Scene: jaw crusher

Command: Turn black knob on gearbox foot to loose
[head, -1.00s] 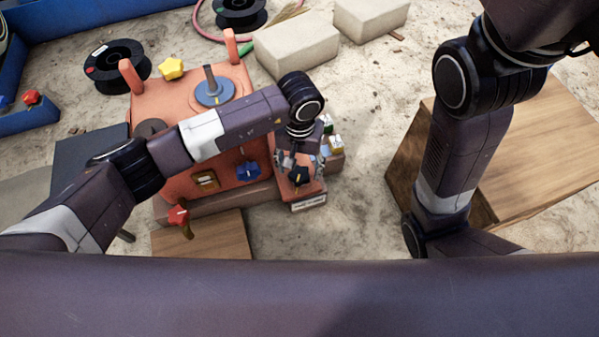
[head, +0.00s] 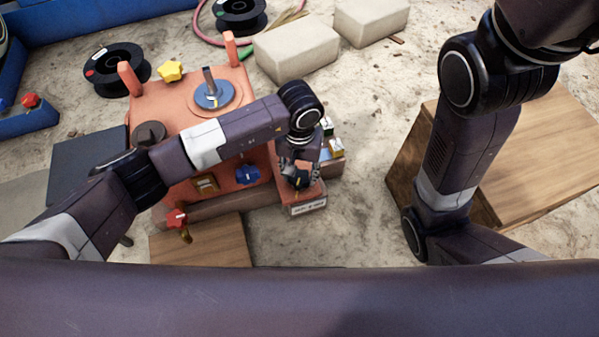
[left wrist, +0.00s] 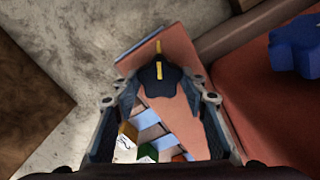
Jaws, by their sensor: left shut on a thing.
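The black knob (left wrist: 162,78) with a yellow pointer line sits on the orange-red gearbox foot (left wrist: 178,46). It also shows in the head view (head: 298,182), partly hidden by the gripper. My left gripper (head: 297,174) reaches down over the foot from above. In the left wrist view, its two fingers (left wrist: 161,88) are on both sides of the knob and shut on it. The yellow line points toward the outer end of the foot, where a white label plate (head: 308,208) faces out; its text is too small to read. My right gripper is out of view.
On the orange-red gearbox (head: 160,100), a blue knob (head: 248,174) is left of the foot. A red knob (head: 176,218) is lower left. Small coloured blocks (head: 334,146) stand right behind my gripper. A wooden box (head: 530,150) is at right, with bare floor between.

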